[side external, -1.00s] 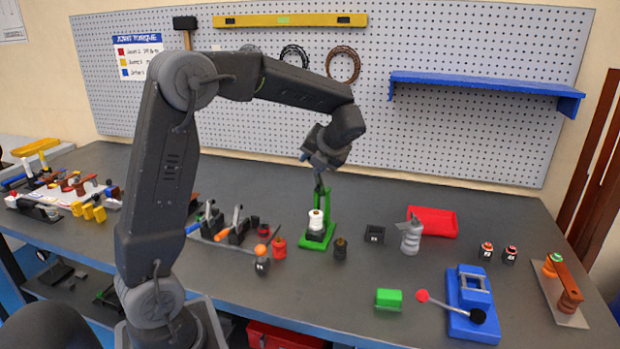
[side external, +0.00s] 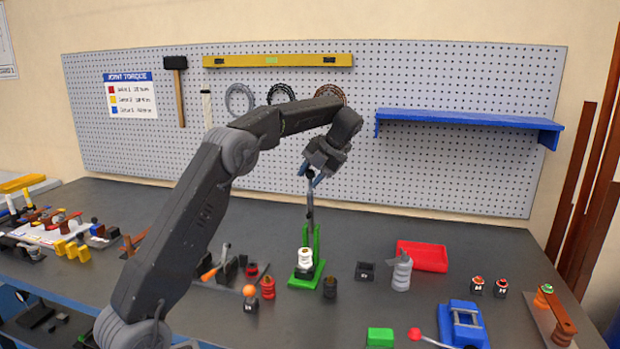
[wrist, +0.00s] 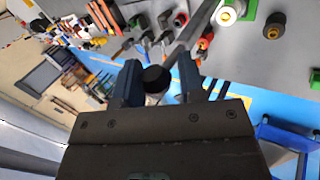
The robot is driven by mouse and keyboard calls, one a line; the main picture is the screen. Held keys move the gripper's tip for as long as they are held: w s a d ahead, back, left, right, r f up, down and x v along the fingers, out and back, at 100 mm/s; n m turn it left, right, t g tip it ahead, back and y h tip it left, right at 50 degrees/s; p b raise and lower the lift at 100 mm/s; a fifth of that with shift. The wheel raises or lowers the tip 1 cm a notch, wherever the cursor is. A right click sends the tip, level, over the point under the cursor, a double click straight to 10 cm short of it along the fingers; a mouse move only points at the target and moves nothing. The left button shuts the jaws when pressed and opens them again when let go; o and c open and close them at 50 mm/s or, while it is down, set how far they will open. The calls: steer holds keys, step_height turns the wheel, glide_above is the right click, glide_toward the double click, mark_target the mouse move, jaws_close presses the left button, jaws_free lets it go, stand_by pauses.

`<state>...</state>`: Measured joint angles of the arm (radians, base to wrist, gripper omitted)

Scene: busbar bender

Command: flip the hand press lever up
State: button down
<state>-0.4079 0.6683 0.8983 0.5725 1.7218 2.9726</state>
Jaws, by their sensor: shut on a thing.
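The hand press has a green frame (side external: 317,243) and a white ribbed part (side external: 305,257) on its base. Its dark lever (side external: 310,212) stands nearly upright above the frame. My gripper (side external: 313,177) is at the lever's upper end, well above the press. In the wrist view my gripper (wrist: 157,82) has its blue fingers on either side of the lever's black round knob (wrist: 155,79), shut on it. The grey rod of the lever (wrist: 188,38) runs from there toward the press, whose white part (wrist: 228,13) shows at the top edge.
A black block (side external: 365,271), a grey ribbed part (side external: 402,272) and a red tray (side external: 423,256) stand right of the press. A red part (side external: 268,287) and a dark part (side external: 330,287) are close in front. A blue shelf (side external: 468,121) juts from the pegboard (side external: 420,85).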

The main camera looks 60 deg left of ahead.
steer(key=shift+s+a, duration=0.15)
steer(key=shift+a, duration=0.2)
steer(key=c, duration=0.8)
jaws_free()
steer(key=shift+f, duration=0.1)
steer(key=shift+c, duration=0.2)
steer(key=shift+d, duration=0.1)
